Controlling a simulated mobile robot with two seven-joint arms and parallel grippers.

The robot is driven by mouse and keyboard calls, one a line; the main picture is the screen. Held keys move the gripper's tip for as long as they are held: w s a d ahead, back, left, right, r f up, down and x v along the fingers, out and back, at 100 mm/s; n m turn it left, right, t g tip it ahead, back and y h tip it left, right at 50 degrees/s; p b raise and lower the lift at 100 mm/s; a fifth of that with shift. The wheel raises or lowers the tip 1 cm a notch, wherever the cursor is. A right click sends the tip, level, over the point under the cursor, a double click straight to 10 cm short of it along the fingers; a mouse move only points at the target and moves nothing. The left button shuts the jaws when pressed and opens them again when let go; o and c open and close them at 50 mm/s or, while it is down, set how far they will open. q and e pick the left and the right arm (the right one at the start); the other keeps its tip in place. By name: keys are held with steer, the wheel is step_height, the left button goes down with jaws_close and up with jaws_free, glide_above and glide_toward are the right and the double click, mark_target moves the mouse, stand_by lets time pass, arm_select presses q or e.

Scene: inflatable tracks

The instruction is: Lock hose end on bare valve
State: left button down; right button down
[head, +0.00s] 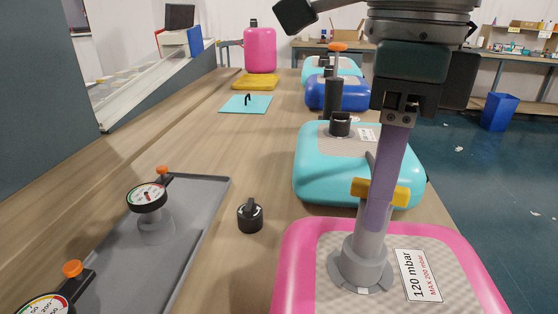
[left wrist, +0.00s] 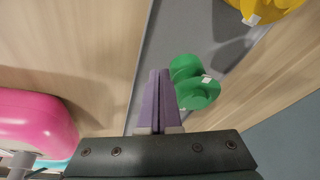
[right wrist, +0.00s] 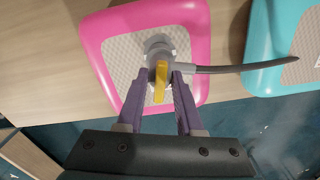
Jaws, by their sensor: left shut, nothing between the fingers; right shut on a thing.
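The near pink inflatable (head: 300,262) has a pale patterned top and a "120 mbar" label. A grey hose end (head: 362,268) with a yellow lever (head: 402,195) stands upright at its valve. Whether it is fully seated or locked I cannot tell; the valve beneath is hidden. In the right wrist view the yellow lever (right wrist: 160,82) lies between the fingers, and a grey hose (right wrist: 235,68) runs right. My right gripper (head: 378,222) is shut on the hose end from above. My left gripper (left wrist: 159,72) is shut and empty, above a grey tray with green round parts (left wrist: 196,88).
A grey tray (head: 205,200) with gauges (head: 147,197) lies left. A black cap (head: 250,216) stands beside it. A turquoise inflatable (head: 312,170) with a black valve piece (head: 340,125) sits beyond the pink one. A blue inflatable (head: 355,95) and a pink canister (head: 260,50) stand farther back.

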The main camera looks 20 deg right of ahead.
steer(key=shift+c, duration=2.4)
jaws_free()
arm_select(q)
steer(key=shift+r+p, duration=0.4)
arm_select(e)
step_height(320, 180, up, 10)
